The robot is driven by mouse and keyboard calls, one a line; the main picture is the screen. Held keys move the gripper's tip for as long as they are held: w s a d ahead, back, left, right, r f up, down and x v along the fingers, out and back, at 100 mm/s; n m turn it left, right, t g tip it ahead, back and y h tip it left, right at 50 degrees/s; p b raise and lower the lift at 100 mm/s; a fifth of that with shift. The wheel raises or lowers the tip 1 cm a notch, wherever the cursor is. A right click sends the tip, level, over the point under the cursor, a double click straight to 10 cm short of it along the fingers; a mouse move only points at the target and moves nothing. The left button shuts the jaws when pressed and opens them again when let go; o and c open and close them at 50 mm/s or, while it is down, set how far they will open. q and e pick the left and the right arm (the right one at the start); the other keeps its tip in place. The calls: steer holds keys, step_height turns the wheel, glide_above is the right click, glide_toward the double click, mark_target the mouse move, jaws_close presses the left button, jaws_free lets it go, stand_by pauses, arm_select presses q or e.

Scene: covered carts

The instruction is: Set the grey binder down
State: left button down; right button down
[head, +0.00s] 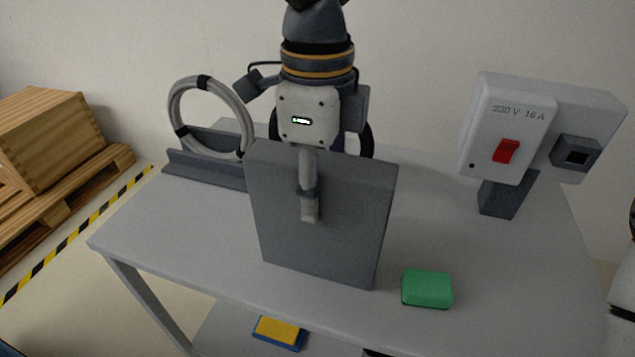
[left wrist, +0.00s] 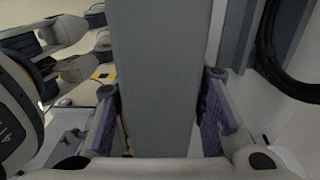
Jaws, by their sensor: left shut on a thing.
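The grey binder (head: 350,245) is upright, broad face toward the head camera, over the middle of the grey table top. My left gripper (head: 309,200) comes down from above and is shut on it near its top edge. In the left wrist view the binder (left wrist: 160,75) fills the space between the two purple-padded fingers of my left gripper (left wrist: 165,105). I cannot tell whether its lower edge touches the table. The far finger and the table behind the binder are hidden. My right gripper is not in view.
A green block (head: 427,288) lies just right of the binder on the table (head: 470,255). A dark ledge (head: 205,165) and a grey hose ring (head: 172,105) are behind left. A switch box (head: 500,130) stands at back right. The front left table top is clear.

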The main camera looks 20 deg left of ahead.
arm_select(q)
steer(key=c, duration=1)
jaws_free()
steer(key=shift+f, duration=0.1)
steer(key=shift+c, duration=0.2)
step_height(320, 180, up, 12)
steer(key=shift+r, duration=0.15)
